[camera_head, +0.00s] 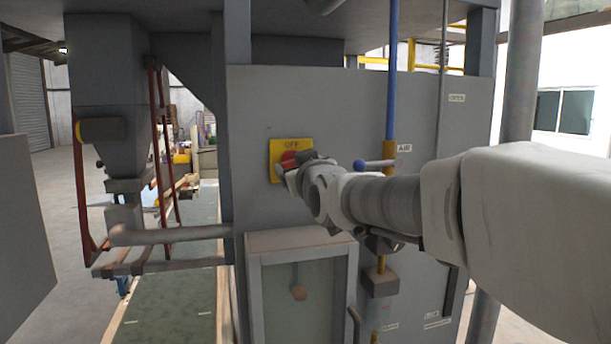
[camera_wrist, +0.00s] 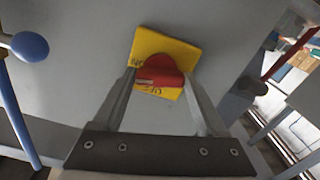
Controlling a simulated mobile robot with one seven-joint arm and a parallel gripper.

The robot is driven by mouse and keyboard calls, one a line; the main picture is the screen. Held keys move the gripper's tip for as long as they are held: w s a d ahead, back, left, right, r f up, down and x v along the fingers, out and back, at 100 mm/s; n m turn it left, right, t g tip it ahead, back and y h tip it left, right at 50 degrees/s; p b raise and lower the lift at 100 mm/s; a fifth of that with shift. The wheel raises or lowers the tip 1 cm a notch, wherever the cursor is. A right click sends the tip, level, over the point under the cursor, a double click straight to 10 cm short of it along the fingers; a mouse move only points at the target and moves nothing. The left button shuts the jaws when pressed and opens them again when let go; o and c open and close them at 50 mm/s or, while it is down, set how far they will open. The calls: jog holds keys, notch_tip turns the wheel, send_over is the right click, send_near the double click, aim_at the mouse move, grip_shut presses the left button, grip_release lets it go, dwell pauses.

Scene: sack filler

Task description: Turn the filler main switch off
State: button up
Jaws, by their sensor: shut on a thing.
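The filler main switch is a red rotary knob (camera_head: 288,157) on a yellow plate (camera_head: 276,174) fixed to the grey panel. The plate reads OFF above the knob in the head view. In the wrist view the red knob (camera_wrist: 158,66) sits between the two fingers of my gripper (camera_wrist: 159,76), with the yellow plate (camera_wrist: 184,50) behind it. My gripper (camera_head: 292,167) is shut on the knob and hides part of it in the head view. In the wrist view the OFF lettering is partly visible on the fingers' side of the knob.
A blue ball-ended handle (camera_head: 359,165) and a blue vertical pipe (camera_head: 391,70) are just right of the switch, close to my arm. A framed glass box (camera_head: 300,243) juts out below. A grey horizontal rail (camera_head: 170,235) lies to the left.

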jog(key=shift+n+b, duration=4.2)
jog(key=shift+n, duration=3.3)
jog(key=o, duration=1.3)
